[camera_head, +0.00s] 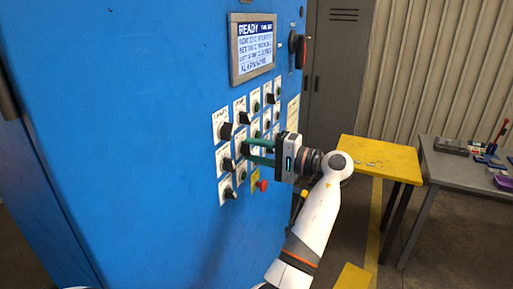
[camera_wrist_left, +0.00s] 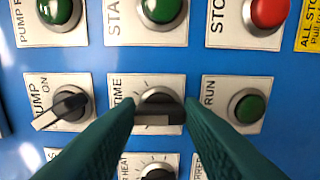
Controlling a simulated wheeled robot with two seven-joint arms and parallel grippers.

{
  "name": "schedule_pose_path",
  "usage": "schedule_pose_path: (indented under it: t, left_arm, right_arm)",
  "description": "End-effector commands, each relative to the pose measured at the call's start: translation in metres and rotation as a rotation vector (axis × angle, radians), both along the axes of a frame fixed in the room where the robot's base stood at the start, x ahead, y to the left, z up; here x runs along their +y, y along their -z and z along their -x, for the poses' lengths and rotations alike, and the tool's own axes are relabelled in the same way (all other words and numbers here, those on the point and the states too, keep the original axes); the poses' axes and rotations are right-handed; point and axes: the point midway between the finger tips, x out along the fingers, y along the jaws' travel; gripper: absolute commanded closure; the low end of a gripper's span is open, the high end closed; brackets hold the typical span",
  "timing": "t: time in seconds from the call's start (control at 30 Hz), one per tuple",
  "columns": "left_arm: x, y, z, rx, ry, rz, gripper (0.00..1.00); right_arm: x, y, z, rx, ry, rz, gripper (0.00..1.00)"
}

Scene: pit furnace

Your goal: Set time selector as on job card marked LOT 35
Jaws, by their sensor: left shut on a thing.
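The time selector (camera_wrist_left: 158,104) is a black knob on a white plate marked TIME, in the middle of the left wrist view. My left gripper (camera_wrist_left: 158,116) has its two green fingers on either side of the knob and is shut on it. The knob's bar lies across between the fingertips; its scale setting is too small and covered to read. In the head view, my left gripper (camera_head: 247,152) reaches the middle row of the blue panel from the right. No job card marked LOT 35 can be made out. My right gripper is out of view.
A lit display (camera_head: 256,47) reads READY. A yellow table (camera_head: 380,157) and grey bench (camera_head: 455,168) stand right.

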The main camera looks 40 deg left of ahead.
Motion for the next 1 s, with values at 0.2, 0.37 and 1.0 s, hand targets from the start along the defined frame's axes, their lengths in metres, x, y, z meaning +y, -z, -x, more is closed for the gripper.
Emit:
schedule_pose_path:
  t: [0.2,0.37,1.0]
  left_arm:
    - [-0.0001,0.0000,-0.0006,0.018,0.003,0.005,0.88]
    - [-0.0002,0.0002,-0.0006,0.018,0.003,0.005,0.88]
    - [-0.0044,0.0017,-0.0020,0.016,0.003,0.006,0.44]
  right_arm:
    - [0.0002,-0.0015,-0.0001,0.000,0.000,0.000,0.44]
    - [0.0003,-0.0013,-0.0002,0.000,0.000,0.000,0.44]
    - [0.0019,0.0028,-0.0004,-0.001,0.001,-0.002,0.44]
